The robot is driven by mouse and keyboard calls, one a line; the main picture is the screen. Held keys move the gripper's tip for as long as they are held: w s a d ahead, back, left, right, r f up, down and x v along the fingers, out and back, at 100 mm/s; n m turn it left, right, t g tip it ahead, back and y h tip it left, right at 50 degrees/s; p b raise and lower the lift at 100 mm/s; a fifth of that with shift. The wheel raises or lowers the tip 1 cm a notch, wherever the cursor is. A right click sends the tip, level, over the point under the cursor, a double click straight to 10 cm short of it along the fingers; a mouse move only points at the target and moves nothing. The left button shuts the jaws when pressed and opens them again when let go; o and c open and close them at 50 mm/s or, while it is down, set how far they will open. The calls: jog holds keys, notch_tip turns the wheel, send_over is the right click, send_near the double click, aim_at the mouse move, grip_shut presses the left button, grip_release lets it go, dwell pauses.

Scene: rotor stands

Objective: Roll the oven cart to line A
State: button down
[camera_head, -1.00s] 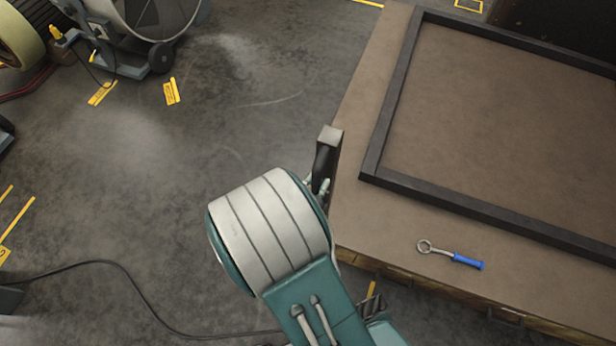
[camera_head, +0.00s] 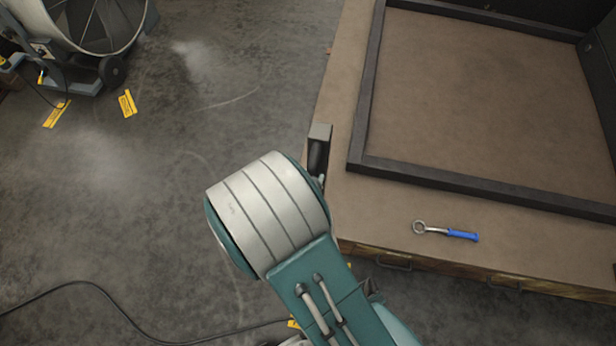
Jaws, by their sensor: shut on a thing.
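A wide cart-like unit with a brown top (camera_head: 380,205) and drawer pulls on its front side fills the right; I cannot tell for certain that it is the oven cart. A dark upright handle (camera_head: 318,157) with a grey end stands at its left edge. My arm reaches up from the bottom, and its large white and teal joint hides most of my gripper (camera_head: 322,180). Only a sliver of it shows, against the handle's lower part. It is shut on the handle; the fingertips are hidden. No line A marking can be read.
A large drum fan (camera_head: 95,25) stands at upper left. Yellow floor tags (camera_head: 127,103) lie nearby. A black cable (camera_head: 100,290) crosses the lower-left floor. The left-middle floor is clear.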

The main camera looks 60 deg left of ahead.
jog(key=shift+w+d, duration=0.25)
jog(key=shift+w, duration=0.1)
jog(key=shift+c, duration=2.2)
grip_release()
jog(key=shift+w+d, duration=0.1)
jog(key=shift+s+d, duration=0.15)
jog(key=shift+s, duration=0.45)
jog(key=v, duration=1.1)
